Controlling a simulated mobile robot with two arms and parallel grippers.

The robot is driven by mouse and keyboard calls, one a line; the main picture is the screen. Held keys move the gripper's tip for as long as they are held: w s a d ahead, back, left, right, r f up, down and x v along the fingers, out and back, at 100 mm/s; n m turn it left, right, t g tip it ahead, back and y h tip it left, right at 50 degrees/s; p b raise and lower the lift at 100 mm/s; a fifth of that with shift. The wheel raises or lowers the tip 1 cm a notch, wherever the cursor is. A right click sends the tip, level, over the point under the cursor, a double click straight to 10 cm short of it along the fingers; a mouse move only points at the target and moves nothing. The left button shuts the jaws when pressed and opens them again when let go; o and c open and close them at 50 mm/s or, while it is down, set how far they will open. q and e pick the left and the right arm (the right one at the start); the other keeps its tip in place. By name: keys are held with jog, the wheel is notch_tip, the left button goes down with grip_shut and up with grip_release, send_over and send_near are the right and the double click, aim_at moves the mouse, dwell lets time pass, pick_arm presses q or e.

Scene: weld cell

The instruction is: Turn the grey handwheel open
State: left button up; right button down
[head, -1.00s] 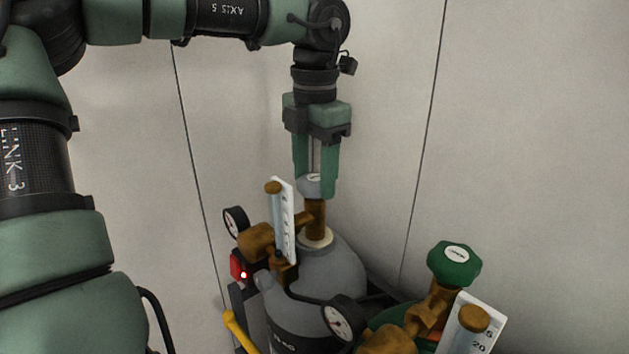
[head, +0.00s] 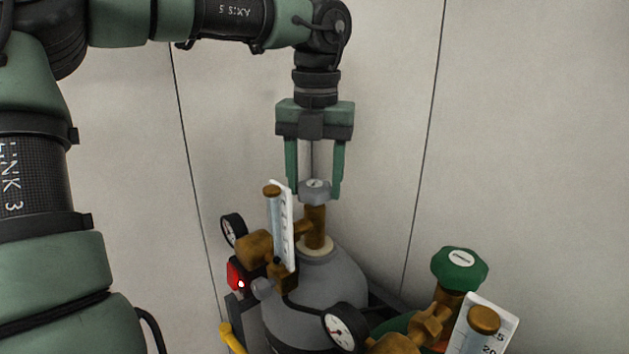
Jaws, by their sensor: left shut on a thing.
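The grey handwheel (head: 315,193) sits on top of the brass valve (head: 315,226) of a grey cylinder (head: 318,290). My left gripper (head: 315,189) points straight down over it, one green finger on each side, and is shut on the handwheel. The fingers hide parts of the wheel's left and right rim. My right gripper is not in view.
A flowmeter (head: 281,225) and a pressure gauge (head: 233,229) stand just left of the valve. A green handwheel (head: 460,268) on a second cylinder and another gauge (head: 344,327) are at the lower right. A plain wall (head: 530,130) is behind.

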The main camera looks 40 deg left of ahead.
aim_at(314, 185)
pick_arm(q)
jog(key=shift+s+f, duration=0.1)
jog(key=shift+f, duration=0.05)
dwell(0.3)
jog(key=o, duration=1.4)
jog(key=shift+r, duration=3.95)
